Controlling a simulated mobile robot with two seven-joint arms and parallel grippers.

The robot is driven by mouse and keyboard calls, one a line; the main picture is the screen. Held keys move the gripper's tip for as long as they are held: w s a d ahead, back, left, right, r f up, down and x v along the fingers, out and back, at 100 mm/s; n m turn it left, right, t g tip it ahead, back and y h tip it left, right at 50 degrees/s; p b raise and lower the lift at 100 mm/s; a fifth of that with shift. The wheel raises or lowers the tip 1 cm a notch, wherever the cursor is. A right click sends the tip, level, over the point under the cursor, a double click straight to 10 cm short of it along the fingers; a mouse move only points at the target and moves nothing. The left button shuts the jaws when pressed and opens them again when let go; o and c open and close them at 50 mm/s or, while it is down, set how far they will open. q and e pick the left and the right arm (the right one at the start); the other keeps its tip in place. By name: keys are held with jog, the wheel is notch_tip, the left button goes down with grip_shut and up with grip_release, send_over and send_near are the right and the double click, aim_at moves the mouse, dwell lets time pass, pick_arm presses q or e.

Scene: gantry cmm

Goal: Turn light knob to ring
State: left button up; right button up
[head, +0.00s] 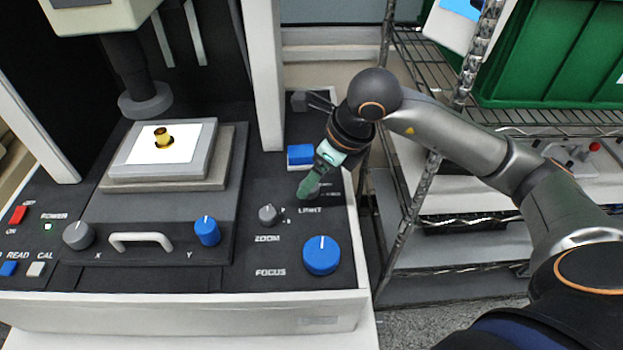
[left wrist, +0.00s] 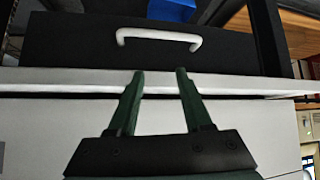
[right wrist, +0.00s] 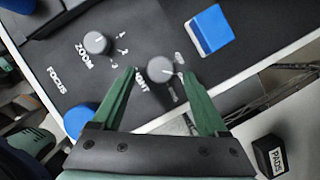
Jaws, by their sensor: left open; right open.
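The light knob (right wrist: 160,69) is a small grey dial with a white pointer line on the black panel. It shows in the right wrist view between the fingertips of my right gripper (right wrist: 161,72), which is open; I cannot tell whether the fingers touch it. In the head view my right gripper (head: 308,188) comes down over the LIGHT label area and largely hides the knob. The setting labels around the knob are too small or covered to read. My left gripper (left wrist: 160,72) is open and empty in front of the machine's front edge, below a white handle.
The grey zoom knob (head: 268,214) and blue focus knob (head: 321,255) sit close by. A blue block-shaped control (head: 300,154) is behind the light knob. A gold part (head: 163,138) stands on the stage. A wire rack (head: 450,150) with a green bin (head: 560,55) stands right.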

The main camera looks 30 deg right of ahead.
jog(key=shift+x, duration=1.35)
jog(key=shift+c, duration=0.3)
grip_shut()
